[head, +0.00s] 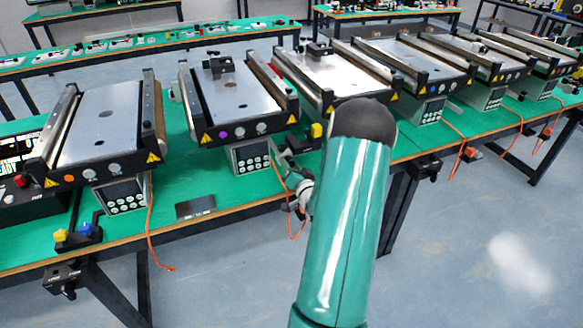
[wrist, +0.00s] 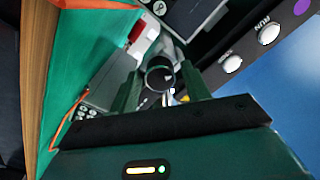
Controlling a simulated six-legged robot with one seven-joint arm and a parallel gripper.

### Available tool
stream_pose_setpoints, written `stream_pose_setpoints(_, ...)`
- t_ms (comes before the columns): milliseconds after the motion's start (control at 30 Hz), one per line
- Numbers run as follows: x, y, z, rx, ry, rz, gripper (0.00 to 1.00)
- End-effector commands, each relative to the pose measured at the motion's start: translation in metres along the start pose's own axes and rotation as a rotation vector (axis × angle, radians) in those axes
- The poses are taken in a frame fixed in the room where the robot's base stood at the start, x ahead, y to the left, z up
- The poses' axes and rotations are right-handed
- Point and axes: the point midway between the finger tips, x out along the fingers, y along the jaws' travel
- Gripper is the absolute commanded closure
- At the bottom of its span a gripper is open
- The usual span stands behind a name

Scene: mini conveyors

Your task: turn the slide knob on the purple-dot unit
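The purple-dot unit is the second conveyor from the left in the head view, with a purple dot (head: 222,134) on its dark front rail. Two pale round knobs sit right of the dot. The wrist view shows the dot (wrist: 302,6), the knob labelled RUN (wrist: 268,33) and the slide knob (wrist: 232,64), whose small label is blurred. The slide knob (head: 261,127) is the right one in the head view. My gripper (wrist: 160,82) has its fingers apart, with the slide knob outside them to the right. A dark round ring shows between the fingers; I cannot tell what it is.
A control box with buttons (head: 250,156) hangs under the unit, with an orange cable beside it. A yellow-topped block (head: 316,130) stands to its right. Another conveyor (head: 100,125) stands at the left.

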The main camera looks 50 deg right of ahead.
Motion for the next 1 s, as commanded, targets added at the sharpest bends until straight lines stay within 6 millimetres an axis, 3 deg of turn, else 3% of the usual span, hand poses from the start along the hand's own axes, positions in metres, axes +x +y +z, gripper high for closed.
stream_pose_setpoints(33,-0.0001,0.0,-0.0001,0.0,0.0,0.0,0.64)
stream_pose_setpoints(167,-0.0002,0.0001,-0.0002,0.0,0.0,0.0,0.89)
stream_pose_setpoints(200,-0.0003,0.0,-0.0002,0.0,0.0,0.0,0.91)
stream_pose_setpoints(567,-0.0002,-0.0003,0.0,-0.051,0.0,-0.001,0.91)
stream_pose_setpoints(1000,0.0,-0.0002,0.0002,-0.367,-0.001,-0.002,0.91)
